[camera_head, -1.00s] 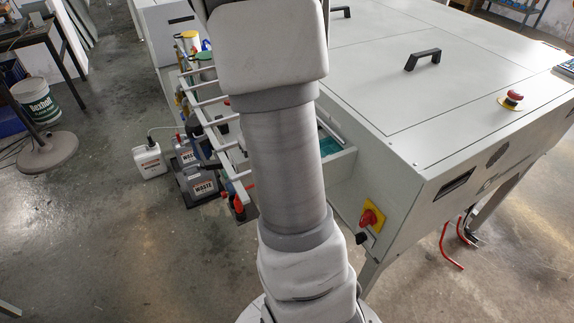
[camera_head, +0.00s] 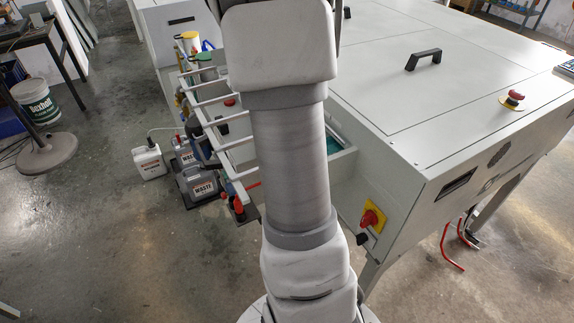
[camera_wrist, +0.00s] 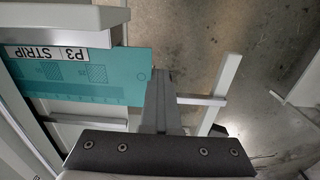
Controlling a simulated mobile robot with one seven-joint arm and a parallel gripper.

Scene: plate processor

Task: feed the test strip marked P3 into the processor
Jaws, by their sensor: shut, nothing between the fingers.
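The teal test strip (camera_wrist: 115,88) shows in the wrist view with a white label reading "P3 STRIP", upside down. It lies flat on the feed side of the processor, partly under a light grey edge. My gripper (camera_wrist: 162,72) is shut and empty, with its fingers close beside the strip's right end; I cannot tell whether they touch it. In the head view a bit of teal (camera_head: 333,143) shows in the opening of the white processor (camera_head: 430,90), mostly hidden behind my arm. My gripper is out of sight there.
A white rack with several bars (camera_head: 215,122) sticks out at the processor's left. A red-and-yellow switch (camera_head: 371,218) is on the processor's front. Open floor lies at the left.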

